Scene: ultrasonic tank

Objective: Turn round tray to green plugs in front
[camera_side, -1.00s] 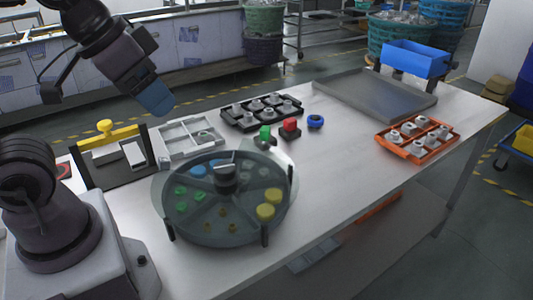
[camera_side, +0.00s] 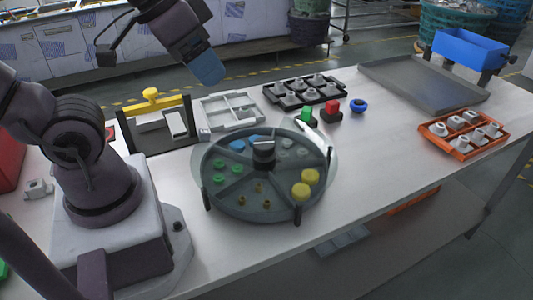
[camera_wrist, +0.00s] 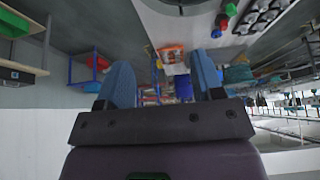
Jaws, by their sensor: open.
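The round tray (camera_side: 232,209) lies on the white table and is divided into sectors, with a dark knob (camera_side: 263,153) at its centre. The green plugs (camera_side: 219,174) are in the left sector. Blue plugs (camera_side: 244,142) are at the back left, grey ones (camera_side: 294,148) at the back right, yellow ones (camera_side: 304,184) at the right, and small brass ones (camera_side: 259,194) in the front sector. My gripper (camera_side: 208,68) hangs above and behind the tray, apart from it. In the wrist view its two blue fingers (camera_wrist: 163,80) are spread with nothing between them.
Behind the tray are a grey divided box (camera_side: 228,112), a black tray of parts (camera_side: 305,92), and green (camera_side: 307,112) and red (camera_side: 332,107) buttons. A yellow-handled frame (camera_side: 151,96) stands at the left. An orange tray (camera_side: 460,147) is at the right. Table between is clear.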

